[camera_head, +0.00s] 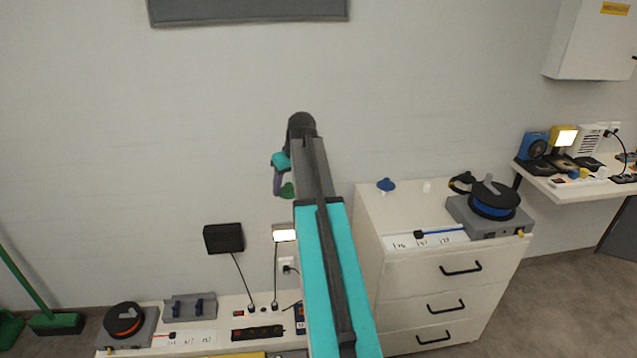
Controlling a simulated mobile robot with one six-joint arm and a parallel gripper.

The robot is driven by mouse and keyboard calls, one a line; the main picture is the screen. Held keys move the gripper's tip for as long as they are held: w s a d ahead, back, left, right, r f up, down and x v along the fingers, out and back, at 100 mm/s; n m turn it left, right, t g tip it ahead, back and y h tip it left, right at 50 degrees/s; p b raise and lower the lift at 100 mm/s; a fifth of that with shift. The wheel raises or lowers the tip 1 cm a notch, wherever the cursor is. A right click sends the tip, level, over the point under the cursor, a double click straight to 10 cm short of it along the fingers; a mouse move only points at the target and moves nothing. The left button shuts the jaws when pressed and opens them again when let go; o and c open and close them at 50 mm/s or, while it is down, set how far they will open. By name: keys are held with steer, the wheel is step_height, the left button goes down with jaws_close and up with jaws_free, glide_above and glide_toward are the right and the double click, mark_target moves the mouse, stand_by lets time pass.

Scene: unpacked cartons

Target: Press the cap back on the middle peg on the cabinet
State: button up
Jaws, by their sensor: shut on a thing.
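The white cabinet (448,289) with black-handled drawers stands right of my arm. At the back of its top, a blue cap (386,184) sits at the left. A short bare white peg (427,187) stands to its right. Further right, a dark looped object (460,182) is at the back edge; I cannot tell whether a peg is behind it. My gripper (282,189) is in the air in front of the wall, left of the cabinet and apart from it. It is shut on a small green cap (287,190), partly hidden by the purple finger and my arm.
A grey device with a blue reel (493,204) and a white numbered strip (425,239) occupy the cabinet top's right and front. A low white bench (203,338) lies lower left, with a power strip (257,333). A shelf with small items (597,187) is at right.

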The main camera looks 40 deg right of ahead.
steer(key=w+a+r, duration=0.1)
steer(key=a+r, duration=0.1)
steer(key=a, duration=1.8)
steer(key=w+a+r+n, duration=0.1)
steer(key=a+r, duration=0.1)
steer(key=a, duration=1.9)
steer(key=shift+n+y, duration=0.3)
